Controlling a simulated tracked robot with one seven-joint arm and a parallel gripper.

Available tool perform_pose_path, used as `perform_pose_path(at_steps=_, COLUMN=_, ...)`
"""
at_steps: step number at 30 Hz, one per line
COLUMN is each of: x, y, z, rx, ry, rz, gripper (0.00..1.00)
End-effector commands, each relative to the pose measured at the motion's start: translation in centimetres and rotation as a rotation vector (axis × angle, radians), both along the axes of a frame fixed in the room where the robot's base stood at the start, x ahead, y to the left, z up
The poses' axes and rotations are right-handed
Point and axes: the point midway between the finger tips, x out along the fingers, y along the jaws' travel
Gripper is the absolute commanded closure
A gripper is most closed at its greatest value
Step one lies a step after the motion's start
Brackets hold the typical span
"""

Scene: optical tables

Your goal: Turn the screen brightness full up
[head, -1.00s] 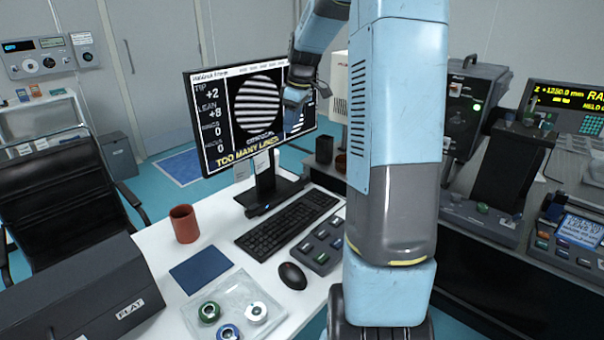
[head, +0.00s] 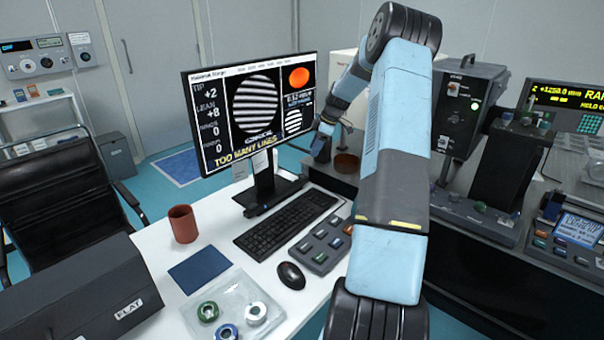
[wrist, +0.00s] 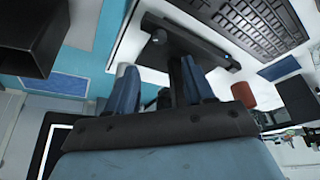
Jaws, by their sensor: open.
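The screen (head: 215,150) is a black-framed monitor on a dark stand (head: 264,185). It is lit, showing striped circles, an orange disc and the yellow words "TOO MANY LINES". I cannot make out a brightness control on it. My gripper (head: 320,150) hangs just right of the screen's lower right edge, pointing down. In the wrist view my gripper (wrist: 160,88) has its two blue fingers apart, with the dark monitor stand (wrist: 185,42) showing beyond and between them. I see nothing held, and I cannot tell whether the fingers touch the stand.
A keyboard (head: 290,222), a button box (head: 320,246), a mouse (head: 291,275) and a red mug (head: 183,223) stand on the white desk (head: 160,247). A brown round object (head: 346,164) is close right of my gripper. Dark instruments (head: 468,105) stand behind my arm.

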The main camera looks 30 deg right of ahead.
Motion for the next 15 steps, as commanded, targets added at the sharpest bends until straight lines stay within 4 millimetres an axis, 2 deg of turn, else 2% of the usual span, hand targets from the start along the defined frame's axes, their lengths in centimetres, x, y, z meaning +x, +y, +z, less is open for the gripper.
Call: perform_pose_path(at_steps=15, x=1.6, y=3.1, z=-8.3, rx=0.000, ry=0.002, rz=0.000, gripper=0.47)
